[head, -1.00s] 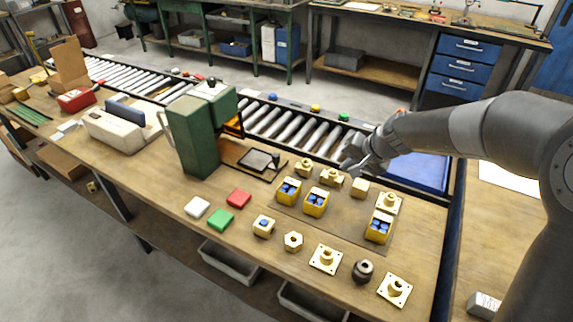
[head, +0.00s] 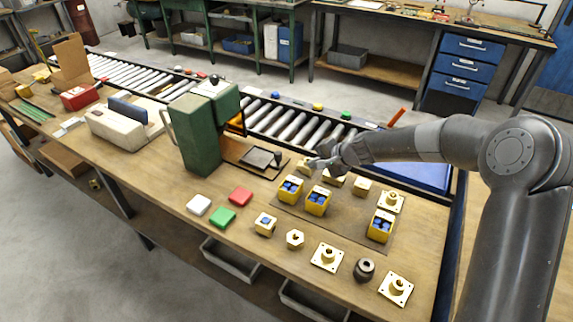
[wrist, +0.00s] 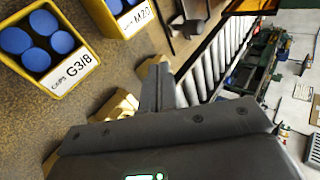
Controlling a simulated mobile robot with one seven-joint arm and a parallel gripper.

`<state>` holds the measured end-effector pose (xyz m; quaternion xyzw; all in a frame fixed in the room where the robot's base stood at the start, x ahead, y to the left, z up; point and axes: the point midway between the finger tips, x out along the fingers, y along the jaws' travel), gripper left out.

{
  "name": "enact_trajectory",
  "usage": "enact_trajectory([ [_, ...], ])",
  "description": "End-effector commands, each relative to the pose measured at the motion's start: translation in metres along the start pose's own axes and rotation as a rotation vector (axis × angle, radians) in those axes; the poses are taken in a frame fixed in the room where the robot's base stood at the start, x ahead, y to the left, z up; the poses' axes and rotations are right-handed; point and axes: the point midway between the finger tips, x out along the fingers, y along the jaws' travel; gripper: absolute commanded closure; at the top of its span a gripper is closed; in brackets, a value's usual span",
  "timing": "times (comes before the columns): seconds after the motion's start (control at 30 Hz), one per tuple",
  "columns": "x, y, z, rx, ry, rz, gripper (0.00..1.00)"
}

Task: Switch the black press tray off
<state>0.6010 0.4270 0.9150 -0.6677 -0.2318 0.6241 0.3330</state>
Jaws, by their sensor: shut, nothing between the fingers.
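The black press tray (head: 262,157) lies flat at the foot of the green drill press (head: 203,135), on a brown base plate. A small dark upright knob or lever (head: 278,158) stands at its right end. Part of a dark piece by the press shows at the top of the wrist view (wrist: 190,14). My gripper (head: 313,163) is shut and empty, to the right of the tray and apart from it, above the brass fittings. In the wrist view the closed fingers (wrist: 158,88) point toward the top.
Yellow boxes with blue caps (head: 290,188) stand in front of my gripper, on a brown mat (head: 345,225). Brass fittings (head: 335,181) sit beneath and beside it. A roller conveyor (head: 285,125) runs behind. White, green (head: 222,217) and red pads lie at the front left.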

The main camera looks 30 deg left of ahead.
Motion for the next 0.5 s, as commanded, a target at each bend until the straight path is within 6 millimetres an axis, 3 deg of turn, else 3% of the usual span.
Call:
enact_trajectory([
  [0.27,0.007,0.001,0.000,0.000,-0.001,0.001,1.00],
  [0.5,0.049,0.001,0.002,-0.001,-0.004,0.001,1.00],
])
